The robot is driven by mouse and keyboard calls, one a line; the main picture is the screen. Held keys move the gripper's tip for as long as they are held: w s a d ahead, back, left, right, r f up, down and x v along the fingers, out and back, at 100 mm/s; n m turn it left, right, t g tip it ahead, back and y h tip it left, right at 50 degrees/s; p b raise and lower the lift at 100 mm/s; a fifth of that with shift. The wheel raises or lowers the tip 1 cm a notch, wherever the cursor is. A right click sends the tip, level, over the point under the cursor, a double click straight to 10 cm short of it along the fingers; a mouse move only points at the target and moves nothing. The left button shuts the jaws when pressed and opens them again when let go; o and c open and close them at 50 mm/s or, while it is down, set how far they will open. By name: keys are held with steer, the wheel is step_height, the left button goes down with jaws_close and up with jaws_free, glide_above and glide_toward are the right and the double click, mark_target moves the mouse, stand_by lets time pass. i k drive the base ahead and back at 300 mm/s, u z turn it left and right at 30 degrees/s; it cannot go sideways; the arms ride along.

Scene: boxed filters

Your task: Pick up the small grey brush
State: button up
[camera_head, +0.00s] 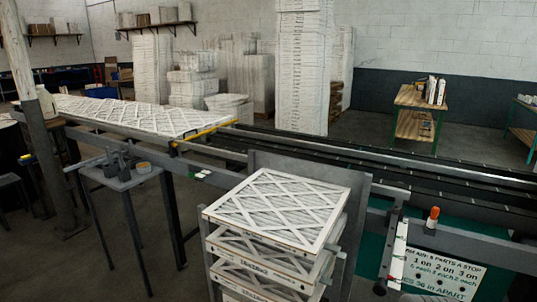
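On the small dark side table (97,180) at left there are several small grey things. A cluster of dark grey upright pieces (114,163) stands near the middle of the top. They are too small to tell whether one of them is the small grey brush. No part of my gripper shows in this view.
A rack with stacked white lattice filters (277,210) stands at front centre. A conveyor with a row of filters (130,115) runs behind the side table. A post (43,150) stands at left. A sign (440,272) and an orange-topped marker (432,217) are at right.

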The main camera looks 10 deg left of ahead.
mark_target(120, 154)
steer(key=u, duration=0.55)
steer(key=k, duration=0.65)
steer(key=u, duration=1.25)
steer(key=i, duration=0.95)
steer(key=u, duration=0.8)
steer(key=i, duration=1.05)
steer(key=z, duration=0.8)
steer(key=i, duration=1.15)
steer(key=z, duration=2.65)
